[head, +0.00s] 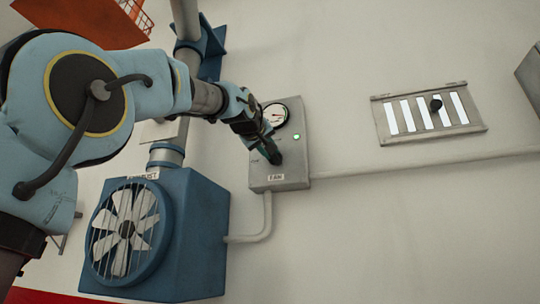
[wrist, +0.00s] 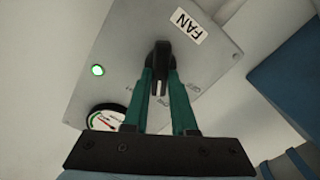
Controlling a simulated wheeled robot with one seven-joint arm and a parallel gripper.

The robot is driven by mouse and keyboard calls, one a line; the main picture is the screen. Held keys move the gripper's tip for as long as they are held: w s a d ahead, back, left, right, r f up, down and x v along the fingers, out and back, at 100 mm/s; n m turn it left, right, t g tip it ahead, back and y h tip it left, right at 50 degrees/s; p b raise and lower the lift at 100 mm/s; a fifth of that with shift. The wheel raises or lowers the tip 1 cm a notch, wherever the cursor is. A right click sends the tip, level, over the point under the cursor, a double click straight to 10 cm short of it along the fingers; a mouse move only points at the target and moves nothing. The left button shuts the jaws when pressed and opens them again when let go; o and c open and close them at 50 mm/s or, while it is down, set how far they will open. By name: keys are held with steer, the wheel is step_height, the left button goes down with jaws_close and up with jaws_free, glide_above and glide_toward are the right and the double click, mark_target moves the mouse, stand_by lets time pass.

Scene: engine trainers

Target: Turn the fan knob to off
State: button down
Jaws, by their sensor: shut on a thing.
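The fan control box (head: 293,172) is a grey panel on the wall with a label reading FAN at its lower edge. The black fan knob (wrist: 161,58) shows in the wrist view between my green fingertips. My gripper (head: 274,158) is at the lower part of the box in the head view, and in the wrist view my gripper (wrist: 160,75) is shut on the knob. A green lamp (head: 296,137) on the box is lit. A round gauge (head: 276,115) with a red needle sits above the knob.
A blue exhaust fan (head: 190,235) with a grille stands left of and below the box. A conduit (head: 268,218) joins them. A louvred vent (head: 428,112) with a black knob is on the wall at right. The wall between is clear except for a pipe.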

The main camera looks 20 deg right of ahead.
steer(key=n, duration=0.3)
steer(key=n+b, duration=0.1)
steer(key=n, duration=0.3)
steer(key=n+b, duration=0.1)
steer(key=n, duration=0.3)
steer(key=shift+w+a+f, duration=0.1)
steer(key=shift+a+f, duration=0.05)
steer(key=shift+f, duration=0.2)
steer(key=shift+n, duration=0.4)
steer(key=c, duration=0.7)
jaws_free()
steer(key=b+v, duration=0.4)
steer(key=v, duration=0.6)
steer(key=shift+s+a, duration=0.25)
steer(key=shift+s, duration=0.05)
steer(key=shift+s+a, duration=0.1)
